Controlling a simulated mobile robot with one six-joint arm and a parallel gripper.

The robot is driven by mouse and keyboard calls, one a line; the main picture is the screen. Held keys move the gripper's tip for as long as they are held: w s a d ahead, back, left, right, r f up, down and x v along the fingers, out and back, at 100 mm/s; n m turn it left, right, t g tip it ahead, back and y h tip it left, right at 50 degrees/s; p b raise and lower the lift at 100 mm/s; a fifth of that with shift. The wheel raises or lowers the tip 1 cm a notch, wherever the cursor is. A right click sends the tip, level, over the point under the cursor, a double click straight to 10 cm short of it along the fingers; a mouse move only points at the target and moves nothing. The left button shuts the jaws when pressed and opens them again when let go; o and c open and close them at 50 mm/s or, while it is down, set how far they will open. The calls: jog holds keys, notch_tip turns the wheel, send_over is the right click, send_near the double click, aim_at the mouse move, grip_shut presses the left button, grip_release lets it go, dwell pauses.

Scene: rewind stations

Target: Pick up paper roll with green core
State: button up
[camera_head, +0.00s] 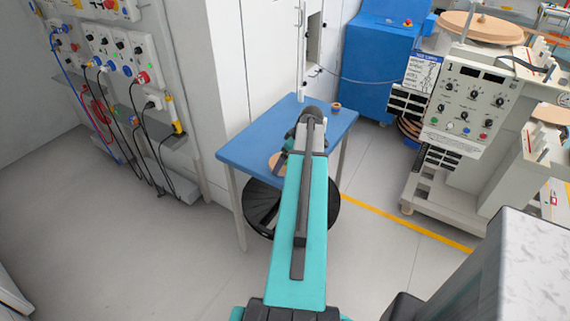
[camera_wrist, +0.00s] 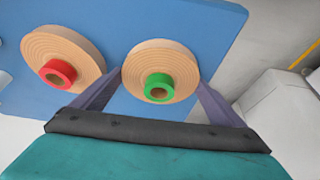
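The paper roll with green core (camera_wrist: 152,58) lies on a blue table (camera_wrist: 200,22) in the wrist view. It is a tan wound disc with a bright green ring around its centre hole. My gripper (camera_wrist: 159,76) is open, with one purple-grey finger on each side of this roll. Nothing appears held; I cannot tell whether a finger touches the roll. To its left lies a larger tan roll with a red core (camera_wrist: 62,45), close to the left finger. In the head view, my arm covers most of the gripper area, and core colours cannot be made out.
In the head view the blue table (camera_head: 240,150) has a tan roll (camera_head: 275,162) beside my arm and a small roll (camera_head: 335,106) at its right edge. A wall panel (camera_head: 120,60) with cables stands left, a rewind machine (camera_head: 465,110) right. Grey floor is open at lower left.

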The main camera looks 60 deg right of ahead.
jog(key=c, duration=0.6)
jog(key=shift+r, duration=0.2)
jog(key=shift+r+b, duration=0.6)
jog(key=shift+r, duration=0.55)
jog(key=s+d+b, duration=0.1)
jog(key=s, duration=0.4)
jog(key=s+d+r+b, duration=0.1)
jog(key=s+d, duration=0.1)
jog(key=s, duration=0.3)
jog(key=s+d+r+b, duration=0.1)
jog(key=s+d+b, duration=0.1)
jog(key=s, duration=0.3)
jog(key=shift+s+r, duration=0.15)
